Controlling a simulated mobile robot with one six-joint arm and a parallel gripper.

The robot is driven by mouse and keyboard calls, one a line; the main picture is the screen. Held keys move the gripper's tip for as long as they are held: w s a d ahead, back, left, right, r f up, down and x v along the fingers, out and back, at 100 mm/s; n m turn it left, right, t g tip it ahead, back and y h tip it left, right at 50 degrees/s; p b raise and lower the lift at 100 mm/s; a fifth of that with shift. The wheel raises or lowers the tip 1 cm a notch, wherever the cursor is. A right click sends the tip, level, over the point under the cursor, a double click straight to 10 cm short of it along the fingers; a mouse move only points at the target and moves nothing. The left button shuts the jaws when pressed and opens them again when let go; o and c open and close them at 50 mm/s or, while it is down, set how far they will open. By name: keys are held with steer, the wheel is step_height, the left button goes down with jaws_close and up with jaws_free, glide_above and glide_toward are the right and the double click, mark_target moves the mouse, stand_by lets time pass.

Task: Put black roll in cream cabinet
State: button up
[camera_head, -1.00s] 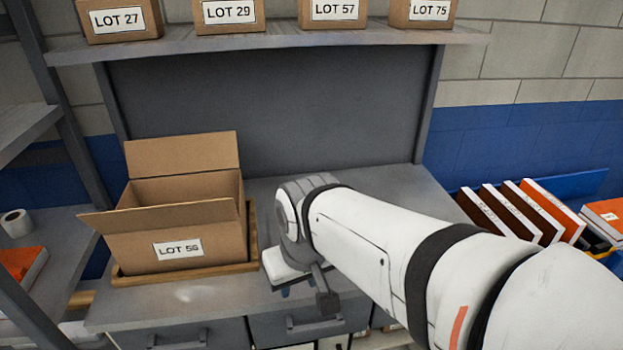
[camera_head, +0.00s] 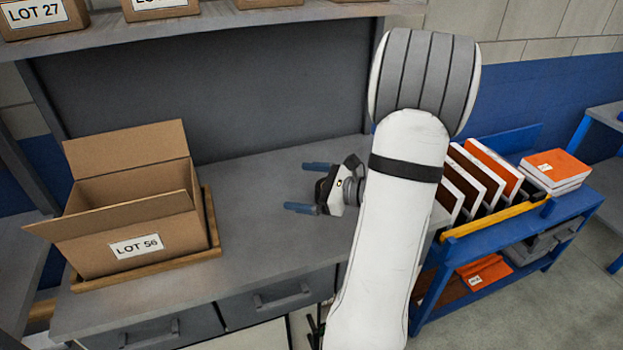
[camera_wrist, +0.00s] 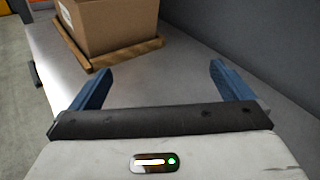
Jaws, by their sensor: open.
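My gripper (camera_head: 302,187) is open and empty above the right part of the grey bench, its two blue fingers pointing left toward the cardboard box. In the wrist view its blue fingers (camera_wrist: 155,85) stand wide apart with nothing between them. I see no black roll in the current views. I also see no cabinet that is clearly cream; the bench has grey drawers (camera_head: 282,298) under its top. My arm hides part of the bench and what lies behind it.
An open box marked LOT 56 (camera_head: 130,215) stands in a wooden tray (camera_head: 213,225) on the grey bench (camera_head: 265,215). LOT boxes (camera_head: 40,14) line the shelf above. A blue cart (camera_head: 560,215) with binders stands right. The middle of the bench is clear.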

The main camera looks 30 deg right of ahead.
steer(key=s+d+f+m+t+h, duration=0.2)
steer(key=d+m+t+h, duration=0.4)
steer(key=d, duration=0.7)
steer(key=shift+m+g, duration=0.6)
steer(key=shift+m, duration=0.2)
step_height(320, 180, down, 8)
steer(key=shift+f+p, duration=0.1)
steer(key=shift+p, duration=0.4)
steer(key=shift+w+a+p, duration=0.1)
steer(key=shift+w+p, duration=0.2)
steer(key=shift+w, duration=0.65)
steer(key=shift+w+a+p, duration=0.2)
steer(key=shift+w+p, duration=0.15)
steer(key=shift+w, duration=1)
steer(key=shift+w+a+p, duration=0.2)
steer(key=shift+w+p, duration=0.15)
steer(key=shift+w, duration=1)
steer(key=c, duration=1)
steer(key=shift+r, duration=0.25)
